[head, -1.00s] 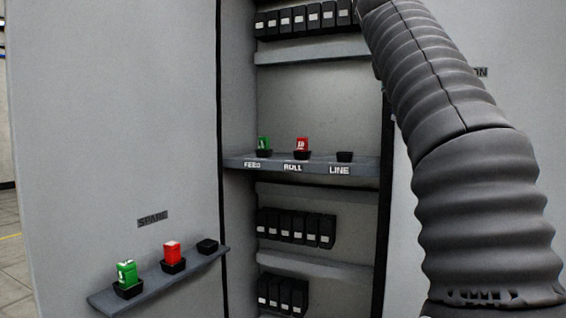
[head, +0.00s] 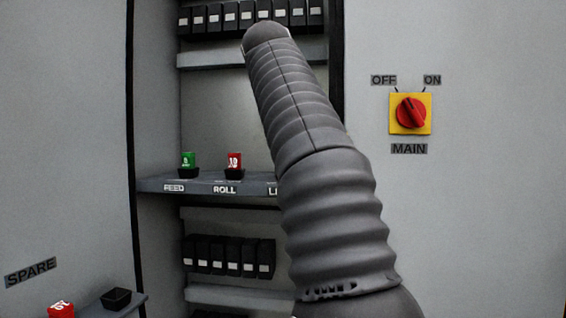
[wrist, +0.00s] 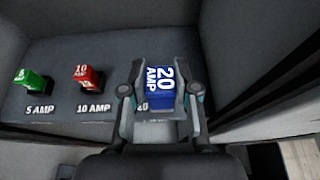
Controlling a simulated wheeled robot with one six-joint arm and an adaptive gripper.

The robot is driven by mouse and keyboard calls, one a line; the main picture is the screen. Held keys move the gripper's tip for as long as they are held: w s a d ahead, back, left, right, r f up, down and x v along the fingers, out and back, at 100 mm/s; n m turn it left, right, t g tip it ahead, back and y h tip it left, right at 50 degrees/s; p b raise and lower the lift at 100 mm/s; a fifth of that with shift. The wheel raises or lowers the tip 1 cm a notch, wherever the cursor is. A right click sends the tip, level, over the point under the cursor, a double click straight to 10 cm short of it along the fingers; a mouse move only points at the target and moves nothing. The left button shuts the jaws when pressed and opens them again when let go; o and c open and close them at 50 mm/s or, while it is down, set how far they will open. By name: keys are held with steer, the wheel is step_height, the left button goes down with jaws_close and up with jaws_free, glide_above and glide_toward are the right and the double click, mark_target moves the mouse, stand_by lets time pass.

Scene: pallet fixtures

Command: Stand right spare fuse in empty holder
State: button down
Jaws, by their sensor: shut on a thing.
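The blue 20 AMP fuse (wrist: 160,82) is between the fingers of my gripper (wrist: 160,92) in the wrist view, its label facing the camera. My gripper is shut on it, over the right part of the fuse shelf (wrist: 55,60). A "20" label shows partly beside the left finger. The LINE holder is hidden, behind my arm in the head view and under the fuse and fingers in the wrist view. I cannot tell whether the fuse touches or sits in it. My gripper is hidden in the head view.
A green fuse (head: 188,159) stands at FEED and a red fuse (head: 234,160) at ROLL, left of my gripper. The spare shelf has a red fuse (head: 62,311) and an empty black holder (head: 116,299). A red main switch (head: 411,113) is on the right panel.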

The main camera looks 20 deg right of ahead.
steer(key=w+d+f, duration=0.3)
steer(key=w+f, duration=0.2)
steer(key=w, duration=0.3)
steer(key=shift+d+f, duration=0.15)
steer(key=shift+f, duration=0.2)
steer(key=shift+f, duration=1.8)
steer(key=c, duration=0.9)
jaws_free()
steer(key=shift+f, duration=0.1)
steer(key=shift+o, duration=0.2)
steer(key=v, duration=1.2)
